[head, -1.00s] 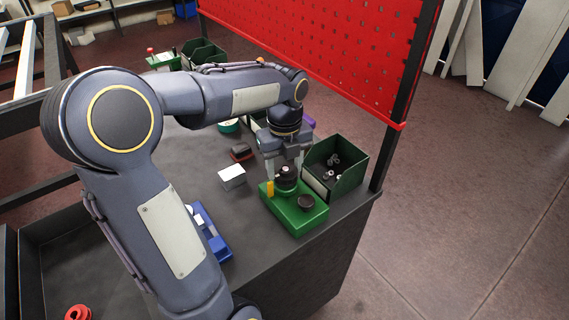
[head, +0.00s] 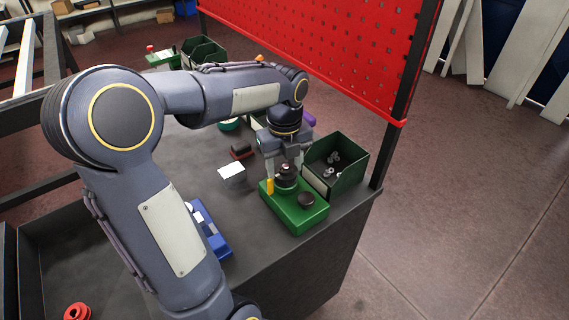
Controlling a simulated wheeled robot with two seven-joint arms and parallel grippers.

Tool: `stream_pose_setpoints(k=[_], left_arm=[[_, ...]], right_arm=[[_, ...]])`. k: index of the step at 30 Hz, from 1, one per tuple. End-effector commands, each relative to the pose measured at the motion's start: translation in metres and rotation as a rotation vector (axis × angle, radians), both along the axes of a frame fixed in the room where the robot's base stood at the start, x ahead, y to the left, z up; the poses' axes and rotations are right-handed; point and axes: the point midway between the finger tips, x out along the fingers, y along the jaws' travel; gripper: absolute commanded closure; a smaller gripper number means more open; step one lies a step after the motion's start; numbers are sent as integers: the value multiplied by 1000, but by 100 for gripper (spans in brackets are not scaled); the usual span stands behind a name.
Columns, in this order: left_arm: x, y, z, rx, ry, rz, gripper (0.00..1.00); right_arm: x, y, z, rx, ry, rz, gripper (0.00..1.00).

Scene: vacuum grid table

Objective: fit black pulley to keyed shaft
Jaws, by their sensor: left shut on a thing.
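The green base block (head: 308,220) stands near the table's right corner. A black round part (head: 306,199) sits on its top at the right, and a yellow upright piece (head: 270,187) stands at its left edge. My left gripper (head: 286,172) points down over the back of the block, shut on the black pulley (head: 287,181). The pulley is low over the block; a small pale spot shows at its top. The keyed shaft is largely hidden by the pulley and fingers, so I cannot tell how far the pulley sits on it. My right gripper is out of view.
A green bin (head: 345,168) with several small metal parts stands close to the right of my left gripper. A white box (head: 231,173), a dark red-and-black item (head: 241,151) and a blue holder (head: 213,238) lie to the left. A red pegboard (head: 330,55) rises behind.

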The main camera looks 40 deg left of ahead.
Motion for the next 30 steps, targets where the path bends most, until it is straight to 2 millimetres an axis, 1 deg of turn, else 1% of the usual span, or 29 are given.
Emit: stream_pose_setpoints(k=[4,5,9,10,11,24,26,30], left_arm=[[-1,0,-2,-1,4,0,75],[-1,0,-2,-1,4,0,48],[-1,0,-2,-1,5,0,29],[-1,0,-2,-1,5,0,25],[-1,0,-2,0,6,0,24],[-3,2,0,4,11,3,24],[-2,2,5,3,8,3,24],[0,1,27,3,1,2,24]], right_arm=[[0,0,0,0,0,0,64],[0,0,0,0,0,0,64],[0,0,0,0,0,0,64],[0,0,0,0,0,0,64],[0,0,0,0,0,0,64],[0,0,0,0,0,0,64],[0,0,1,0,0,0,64],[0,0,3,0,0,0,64]])
